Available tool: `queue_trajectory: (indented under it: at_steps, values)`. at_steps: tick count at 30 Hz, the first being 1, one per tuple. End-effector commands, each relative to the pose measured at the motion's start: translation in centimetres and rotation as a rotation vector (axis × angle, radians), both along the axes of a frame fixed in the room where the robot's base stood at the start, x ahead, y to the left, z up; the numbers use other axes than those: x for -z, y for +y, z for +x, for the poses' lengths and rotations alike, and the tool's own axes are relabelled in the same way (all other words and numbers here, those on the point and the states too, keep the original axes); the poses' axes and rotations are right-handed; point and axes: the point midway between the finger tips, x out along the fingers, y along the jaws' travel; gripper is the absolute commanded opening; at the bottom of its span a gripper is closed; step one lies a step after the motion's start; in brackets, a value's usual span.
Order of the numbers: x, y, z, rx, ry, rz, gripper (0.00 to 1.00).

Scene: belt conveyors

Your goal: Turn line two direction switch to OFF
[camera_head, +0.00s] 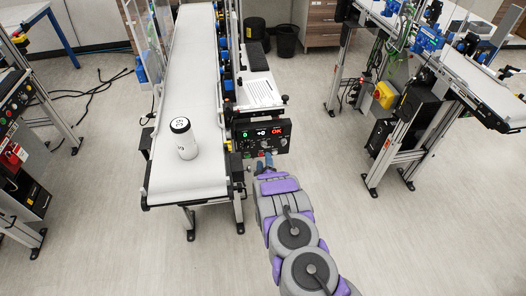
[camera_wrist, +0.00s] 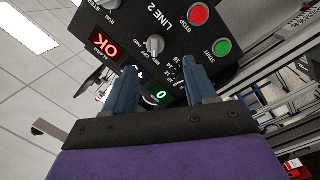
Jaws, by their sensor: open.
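In the wrist view the black panel (camera_wrist: 175,38) is marked LINE 2 and appears tilted. Its grey direction switch knob (camera_wrist: 155,44) has small labels beside it that include OFF; I cannot tell its exact setting. My gripper (camera_wrist: 160,68) is open, its two blue fingers apart, with the knob just beyond and between the fingertips. I see no clear contact. In the head view my gripper (camera_head: 264,160) is just in front of the panel.
The panel also has a red STOP button (camera_wrist: 198,14), a green START button (camera_wrist: 221,47), a red OK display (camera_wrist: 103,43) and a green 0 display (camera_wrist: 160,95). A white cylinder (camera_head: 183,138) stands on the conveyor belt (camera_head: 190,70). Open floor lies right of the panel.

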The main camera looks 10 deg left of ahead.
Motion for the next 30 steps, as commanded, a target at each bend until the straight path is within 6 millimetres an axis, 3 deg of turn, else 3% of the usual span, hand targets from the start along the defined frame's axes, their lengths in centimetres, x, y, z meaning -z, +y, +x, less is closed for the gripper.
queue_trajectory:
  at_steps: [6, 15, 30]
  values:
    - [-0.1, 0.3, 3.3, 0.002, -0.006, 0.002, 0.56]
    - [0.1, 1.2, 6.5, 0.002, 0.000, -0.003, 0.56]
    - [-0.1, 1.1, 7.6, 0.001, 0.000, 0.000, 0.56]
